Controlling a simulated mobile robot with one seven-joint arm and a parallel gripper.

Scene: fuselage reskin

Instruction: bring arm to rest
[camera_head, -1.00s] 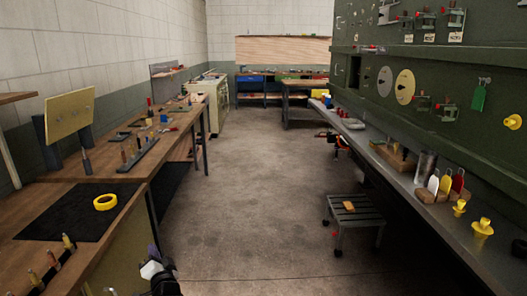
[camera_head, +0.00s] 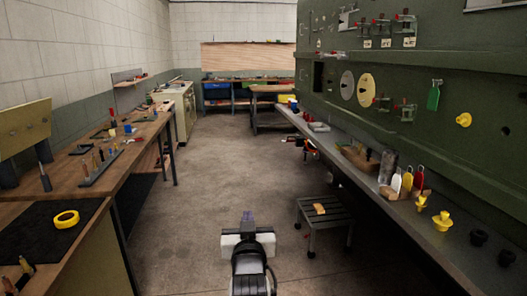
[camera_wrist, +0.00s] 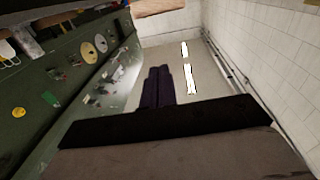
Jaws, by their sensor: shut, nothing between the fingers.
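My gripper (camera_head: 247,217) shows at the bottom middle of the head view, over the bare floor of the aisle, with nothing in it. In the wrist view its two dark fingers (camera_wrist: 158,87) lie side by side, closed together. It touches nothing and is apart from the benches and the step stool.
A step stool (camera_head: 324,222) with a small tan item on it stands right of my gripper. The left workbench (camera_head: 75,188) holds yellow tape (camera_head: 66,219) and tools. A long shelf (camera_head: 405,214) runs along the green panel (camera_head: 440,150). The aisle floor (camera_head: 215,160) is clear.

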